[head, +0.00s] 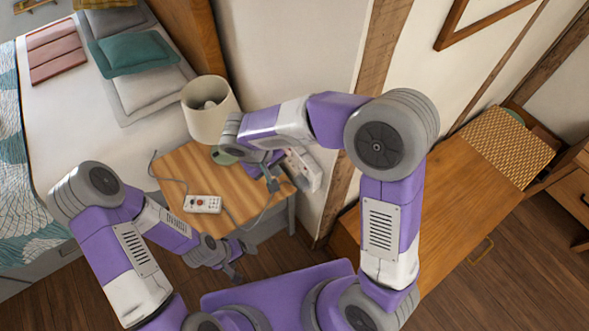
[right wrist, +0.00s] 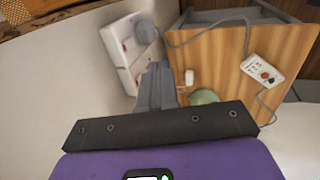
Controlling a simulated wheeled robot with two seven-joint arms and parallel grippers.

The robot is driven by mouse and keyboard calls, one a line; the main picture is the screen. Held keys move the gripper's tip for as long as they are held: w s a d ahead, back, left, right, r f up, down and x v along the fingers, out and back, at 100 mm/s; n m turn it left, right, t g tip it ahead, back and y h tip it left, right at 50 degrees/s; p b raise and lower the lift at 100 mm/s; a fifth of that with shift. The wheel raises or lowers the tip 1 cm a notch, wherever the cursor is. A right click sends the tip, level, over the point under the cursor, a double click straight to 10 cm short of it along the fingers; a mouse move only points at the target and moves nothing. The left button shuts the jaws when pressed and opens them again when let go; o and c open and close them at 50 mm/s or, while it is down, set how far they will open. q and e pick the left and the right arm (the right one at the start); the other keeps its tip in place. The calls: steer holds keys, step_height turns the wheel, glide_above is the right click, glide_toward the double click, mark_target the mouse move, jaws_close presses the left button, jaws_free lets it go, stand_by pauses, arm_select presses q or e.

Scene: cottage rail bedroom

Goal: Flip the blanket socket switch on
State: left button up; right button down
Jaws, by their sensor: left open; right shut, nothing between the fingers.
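A white double wall socket (head: 303,170) is on the wall at the right of the bedside table; in the right wrist view its plate (right wrist: 121,48) is at upper left. A grey round plug (right wrist: 145,32) sits in it with a grey cable. Small reddish marks show on the plate; I cannot tell the switch's position. My right gripper (head: 272,184) is shut and empty, just left of the socket; in the right wrist view its fingertips (right wrist: 158,68) are close beside the plate, contact unclear. My left gripper (head: 238,278) is open and empty, low in front of the table.
The wooden bedside table (head: 180,163) carries a lamp (head: 208,108) and a white blanket controller (head: 203,204) with its cable. A small white item (right wrist: 189,77) is near the table edge. The bed (head: 60,110) stands at left, a wooden desk (head: 470,190) at right.

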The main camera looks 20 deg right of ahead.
mark_target(304, 171)
arm_select(q)
step_height(304, 171, down, 2)
steer(key=shift+f+b, duration=0.25)
steer(key=shift+b, duration=0.95)
arm_select(e)
steer(key=w+d+f, duration=0.2)
steer(key=d+f, duration=0.5)
steer(key=f, duration=0.2)
steer(key=shift+w+f, duration=0.25)
steer(key=shift+w, duration=0.05)
arm_select(q)
steer(key=shift+f, duration=0.1)
